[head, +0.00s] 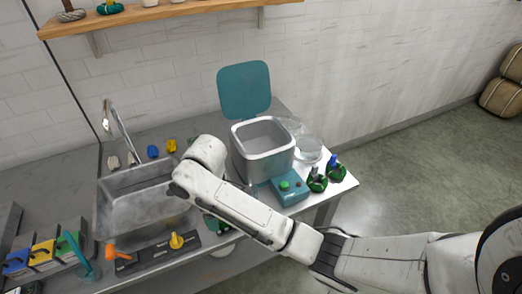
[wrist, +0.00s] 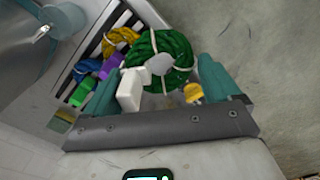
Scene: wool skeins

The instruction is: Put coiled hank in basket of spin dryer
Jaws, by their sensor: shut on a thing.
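The green coiled hank (wrist: 178,52), tied with pale bands, sits between the two teal fingers of my gripper (wrist: 158,85) in the wrist view. My gripper is shut on it. In the head view my arm hides the gripper; a bit of green (head: 214,224) shows just below the arm, near the front edge of the counter. The spin dryer (head: 262,168) stands on the counter to the right of the arm. Its teal lid (head: 245,90) is up, and its grey basket opening (head: 262,133) faces up and looks empty.
A teal control box (head: 290,187) with a green button is at the dryer's front. A sink (head: 147,205) with a tap lies left.

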